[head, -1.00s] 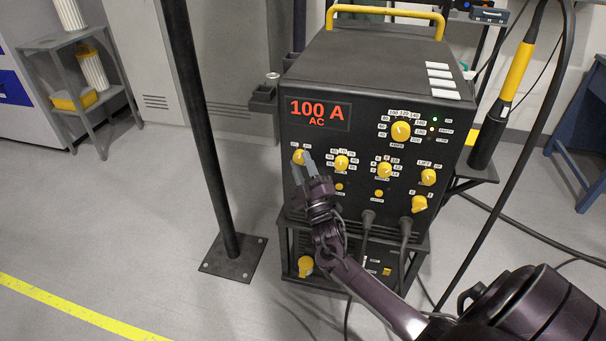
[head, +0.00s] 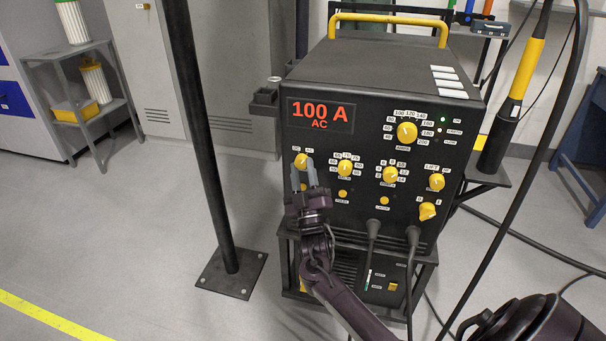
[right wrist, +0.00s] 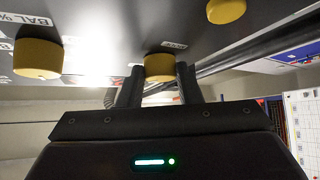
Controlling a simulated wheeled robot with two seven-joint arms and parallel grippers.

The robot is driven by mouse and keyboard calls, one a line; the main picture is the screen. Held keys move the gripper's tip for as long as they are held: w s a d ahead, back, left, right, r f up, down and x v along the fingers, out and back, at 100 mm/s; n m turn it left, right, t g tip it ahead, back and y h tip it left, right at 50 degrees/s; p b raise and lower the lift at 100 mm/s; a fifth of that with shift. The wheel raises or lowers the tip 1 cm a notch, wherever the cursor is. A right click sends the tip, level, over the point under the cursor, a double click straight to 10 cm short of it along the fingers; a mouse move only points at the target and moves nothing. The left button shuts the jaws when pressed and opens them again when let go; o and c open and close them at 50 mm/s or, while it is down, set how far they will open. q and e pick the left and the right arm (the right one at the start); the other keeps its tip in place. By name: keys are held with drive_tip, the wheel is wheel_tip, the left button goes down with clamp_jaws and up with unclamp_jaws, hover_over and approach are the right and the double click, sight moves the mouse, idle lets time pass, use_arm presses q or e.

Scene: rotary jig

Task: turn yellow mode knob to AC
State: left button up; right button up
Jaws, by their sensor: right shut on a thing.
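The yellow mode knob (head: 301,160) is at the left of the black machine's front panel, below the red display (head: 319,115), which reads "100 A AC". Small labels sit above the knob; their text is too small to read surely. My right gripper (head: 305,170) comes up from below with a finger on each side of the knob. In the right wrist view the knob (right wrist: 158,67) sits between the fingertips (right wrist: 158,80), and the gripper is shut on it. The knob's pointer is not clear. My left gripper is not in view.
Other yellow knobs stand on the panel, the closest one (head: 345,168) to the right of the gripper. Cables (head: 373,245) hang from the lower front. A dark upright post (head: 212,150) stands to the left. The floor at the left is mostly clear.

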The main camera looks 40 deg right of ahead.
idle(0.3)
drive_tip(key=o, duration=1)
drive_tip(key=shift+c, duration=0.2)
drive_tip(key=v, duration=0.8)
drive_tip(key=shift+w, duration=0.1)
